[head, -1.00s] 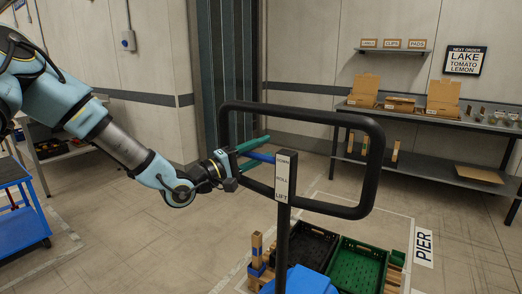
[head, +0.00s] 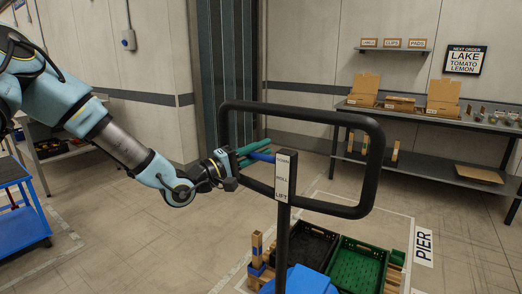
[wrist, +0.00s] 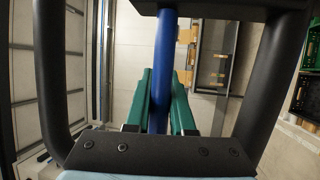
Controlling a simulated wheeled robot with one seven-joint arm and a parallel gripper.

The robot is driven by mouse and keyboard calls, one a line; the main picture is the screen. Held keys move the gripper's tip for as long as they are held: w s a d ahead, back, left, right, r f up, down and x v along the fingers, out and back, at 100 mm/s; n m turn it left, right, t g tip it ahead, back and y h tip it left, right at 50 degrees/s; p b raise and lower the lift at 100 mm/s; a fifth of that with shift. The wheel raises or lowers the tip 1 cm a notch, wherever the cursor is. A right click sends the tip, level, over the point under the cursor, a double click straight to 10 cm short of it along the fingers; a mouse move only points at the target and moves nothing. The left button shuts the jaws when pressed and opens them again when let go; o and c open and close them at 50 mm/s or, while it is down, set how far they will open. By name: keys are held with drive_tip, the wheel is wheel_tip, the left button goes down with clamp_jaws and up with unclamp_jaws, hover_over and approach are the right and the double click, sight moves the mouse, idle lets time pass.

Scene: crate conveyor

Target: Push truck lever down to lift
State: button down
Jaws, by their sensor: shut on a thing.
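The truck lever is a blue bar (head: 262,156) on the black handle post, by the top of a white label plate (head: 283,178) whose lowest word is LIFT. The lever points toward my gripper at the left. My gripper (head: 252,153) has two green fingers closed around the lever, one on each side. In the wrist view the blue lever (wrist: 163,70) runs down between the green fingers (wrist: 162,95); its far end is hidden by the black frame. The truck's black loop handle (head: 372,165) surrounds the lever area.
A black crate (head: 294,262) and a green crate (head: 344,270) stand low on a wooden pallet beyond the post. A bench (head: 450,115) with cardboard boxes stands at the back right. A blue cart (head: 22,220) is at the left edge. Open floor lies left of the post.

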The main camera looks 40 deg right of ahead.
drive_tip(key=shift+f, duration=0.15)
idle(0.5)
wheel_tip(320, 180, down, 2)
drive_tip(key=n+t+h+b, duration=0.1)
drive_tip(key=n, duration=0.2)
drive_tip(key=shift+s+f+n+t+h+b, duration=0.1)
drive_tip(key=shift+f+n+t+h+b, duration=0.15)
drive_tip(key=shift+n, duration=0.3)
drive_tip(key=shift+s+f+n+t+h+b, duration=0.15)
drive_tip(key=shift+n+b, duration=0.2)
drive_tip(key=shift+n, duration=0.2)
drive_tip(key=shift+w+r, duration=0.1)
drive_tip(key=c, duration=0.8)
unclamp_jaws()
drive_tip(key=shift+o, duration=0.2)
